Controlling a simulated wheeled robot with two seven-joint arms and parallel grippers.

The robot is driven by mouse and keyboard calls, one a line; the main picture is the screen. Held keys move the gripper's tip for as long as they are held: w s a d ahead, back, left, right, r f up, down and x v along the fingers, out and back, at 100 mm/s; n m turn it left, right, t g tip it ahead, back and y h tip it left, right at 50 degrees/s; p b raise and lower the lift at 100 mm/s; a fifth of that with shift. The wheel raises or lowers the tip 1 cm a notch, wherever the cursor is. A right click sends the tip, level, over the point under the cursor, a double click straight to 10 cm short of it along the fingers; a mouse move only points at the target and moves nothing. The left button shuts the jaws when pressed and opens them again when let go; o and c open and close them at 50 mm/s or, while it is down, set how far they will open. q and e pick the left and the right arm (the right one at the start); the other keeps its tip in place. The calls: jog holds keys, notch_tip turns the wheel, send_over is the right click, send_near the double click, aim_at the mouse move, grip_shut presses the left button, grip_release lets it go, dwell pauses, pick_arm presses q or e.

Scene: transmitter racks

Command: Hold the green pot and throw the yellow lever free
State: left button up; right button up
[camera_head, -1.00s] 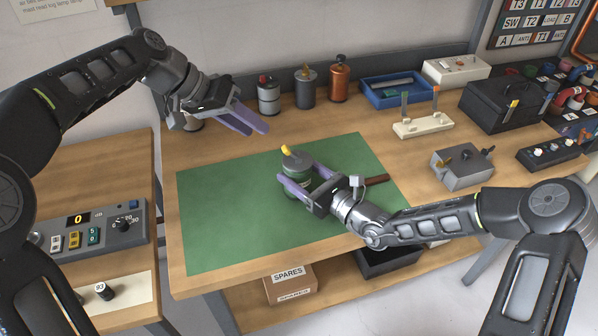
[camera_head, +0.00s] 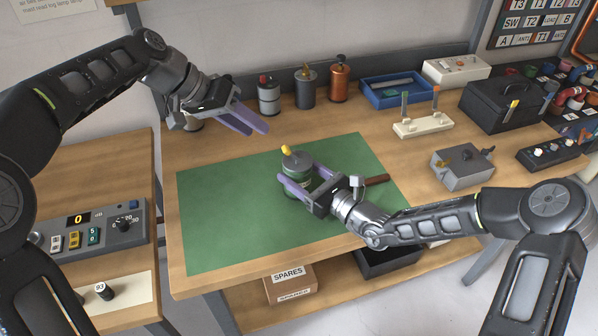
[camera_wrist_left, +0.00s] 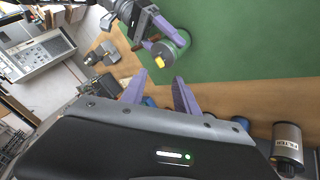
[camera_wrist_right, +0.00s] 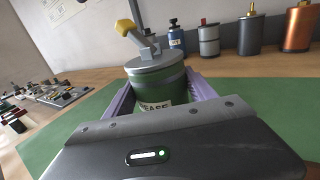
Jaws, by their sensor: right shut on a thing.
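The green pot (camera_head: 294,183) stands upright on the green mat, with a grey lid and a pale label. It shows large in the right wrist view (camera_wrist_right: 158,88). The yellow lever (camera_head: 286,149) sits on top of the lid; in the right wrist view the lever (camera_wrist_right: 126,28) tilts up to the left. My right gripper (camera_head: 294,188) is shut around the pot's body from the front right. My left gripper (camera_head: 247,122) is open and empty, above the back left of the mat, behind and left of the pot. The left wrist view shows the pot (camera_wrist_left: 166,56) beyond its spread fingers.
Canisters with knobs (camera_head: 305,87) stand along the back of the bench. A blue tray (camera_head: 396,93), a cream block with two posts (camera_head: 422,126) and a grey box (camera_head: 462,170) lie to the right. The left half of the green mat (camera_head: 220,220) is clear.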

pick_arm(q)
jog(key=shift+c, duration=0.5)
jog(key=shift+a+f, duration=0.1)
jog(key=shift+a, duration=0.2)
jog(key=shift+c, duration=0.7)
jog(key=a+f+n, duration=0.2)
jog(key=a, duration=0.1)
jog(key=a+f+n, duration=0.1)
jog(key=a, duration=0.1)
jog(key=shift+s+a+n, duration=0.1)
jog(key=shift+s+n, duration=0.1)
jog(key=shift+n, duration=0.1)
jog(key=c, duration=0.5)
jog(key=n, duration=0.3)
jog(key=a+f+n+h, duration=0.1)
jog(key=n, duration=0.1)
jog(key=s+a+f+n, duration=0.1)
jog(key=n, duration=0.2)
jog(key=shift+s+n+t, duration=0.1)
jog(key=shift+n+t, duration=0.2)
grip_shut()
jog(key=n, duration=0.4)
jog(key=n+h, duration=0.1)
jog(key=n, duration=0.9)
jog(key=shift+s+d+f+h, duration=0.15)
jog(key=shift+s+d+h, duration=0.15)
jog(key=shift+s+d, duration=0.05)
